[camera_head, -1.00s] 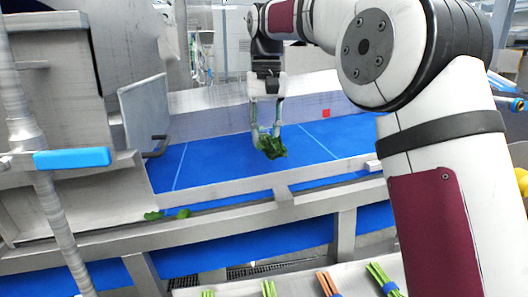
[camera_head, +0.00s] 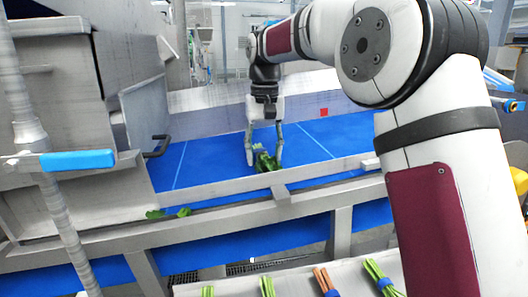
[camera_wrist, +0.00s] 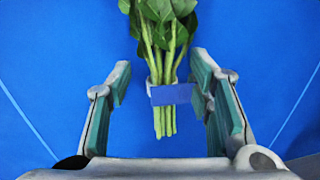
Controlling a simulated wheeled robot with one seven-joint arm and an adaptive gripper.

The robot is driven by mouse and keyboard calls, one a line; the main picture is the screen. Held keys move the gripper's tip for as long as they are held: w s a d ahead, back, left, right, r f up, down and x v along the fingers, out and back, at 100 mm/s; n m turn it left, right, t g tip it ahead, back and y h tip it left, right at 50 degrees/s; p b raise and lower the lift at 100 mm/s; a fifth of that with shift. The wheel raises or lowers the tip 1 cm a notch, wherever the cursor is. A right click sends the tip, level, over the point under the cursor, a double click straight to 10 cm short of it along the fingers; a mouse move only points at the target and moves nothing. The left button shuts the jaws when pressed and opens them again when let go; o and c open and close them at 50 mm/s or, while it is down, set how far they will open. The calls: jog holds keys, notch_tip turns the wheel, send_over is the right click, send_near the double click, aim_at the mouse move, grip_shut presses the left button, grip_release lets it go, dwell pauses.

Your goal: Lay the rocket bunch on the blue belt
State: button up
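The rocket bunch (camera_head: 264,160), green leaves with pale stems, lies on the blue belt (camera_head: 212,160) in the head view. In the wrist view the bunch (camera_wrist: 163,50) has its leaves at the top and a white and blue band (camera_wrist: 170,94) round its stems. My gripper (camera_head: 264,158) is low over the belt with its fingers on either side of the bunch. In the wrist view my gripper (camera_wrist: 162,88) is open, with blue belt showing between each finger and the stems.
More banded bunches (camera_head: 325,283) lie on a pale surface at the front. A metal plate (camera_head: 147,110) stands at the belt's left. The belt around the bunch is clear.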

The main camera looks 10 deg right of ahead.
aim_at(264, 152)
jog(key=shift+r, duration=0.1)
notch_tip(264, 152, up, 12)
jog(key=b, duration=0.1)
jog(key=shift+b, duration=0.35)
dwell(0.3)
